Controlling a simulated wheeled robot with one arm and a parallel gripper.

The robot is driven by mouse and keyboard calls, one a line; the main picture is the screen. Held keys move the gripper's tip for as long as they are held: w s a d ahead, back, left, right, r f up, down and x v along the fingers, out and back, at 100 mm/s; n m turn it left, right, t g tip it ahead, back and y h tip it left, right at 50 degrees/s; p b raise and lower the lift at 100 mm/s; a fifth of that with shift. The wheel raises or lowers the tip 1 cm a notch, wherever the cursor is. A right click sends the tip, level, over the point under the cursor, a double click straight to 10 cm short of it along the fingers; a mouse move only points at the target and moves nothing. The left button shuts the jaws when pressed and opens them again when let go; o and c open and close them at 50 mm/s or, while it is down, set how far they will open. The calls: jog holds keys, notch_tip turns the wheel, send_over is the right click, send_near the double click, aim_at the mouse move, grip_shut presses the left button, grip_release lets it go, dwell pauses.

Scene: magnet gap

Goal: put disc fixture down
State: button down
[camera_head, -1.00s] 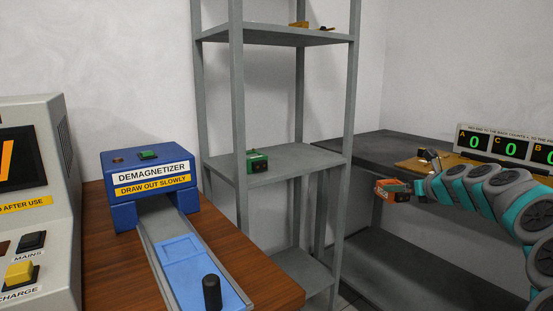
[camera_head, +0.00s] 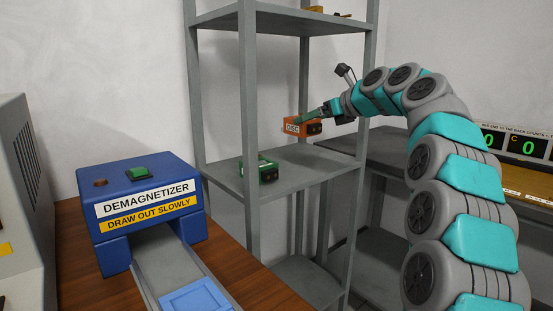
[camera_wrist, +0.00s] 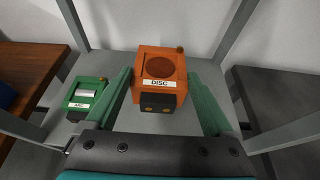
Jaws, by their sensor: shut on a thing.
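The disc fixture (camera_head: 292,128) is an orange box with a DISC label and a dark block on its front. My gripper (camera_head: 316,113) is shut on it, holding it above the middle shelf (camera_head: 315,164) of the grey rack. In the wrist view, the disc fixture (camera_wrist: 160,66) sits between the two green fingers of my gripper (camera_wrist: 161,78), with its round recess facing up. A gap to the shelf seems to show below it in the head view. A green fixture (camera_head: 266,171) stands on the same shelf, to the left and nearer the front; it also shows in the wrist view (camera_wrist: 84,94).
Rack posts (camera_head: 249,95) stand close on both sides, and an upper shelf (camera_head: 285,20) is above. The blue demagnetizer (camera_head: 140,210) is on the wooden table at left. A counter display (camera_head: 520,143) is on the right bench. The right part of the middle shelf looks clear.

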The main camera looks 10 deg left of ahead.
jog(key=shift+a+f, duration=0.1)
jog(key=shift+f, duration=0.2)
notch_tip(320, 180, down, 9)
jog(key=shift+f+b, duration=0.1)
jog(key=shift+b, duration=1.05)
grip_release()
jog(key=v, duration=1.2)
jog(key=shift+p, duration=0.3)
jog(key=shift+f, duration=0.1)
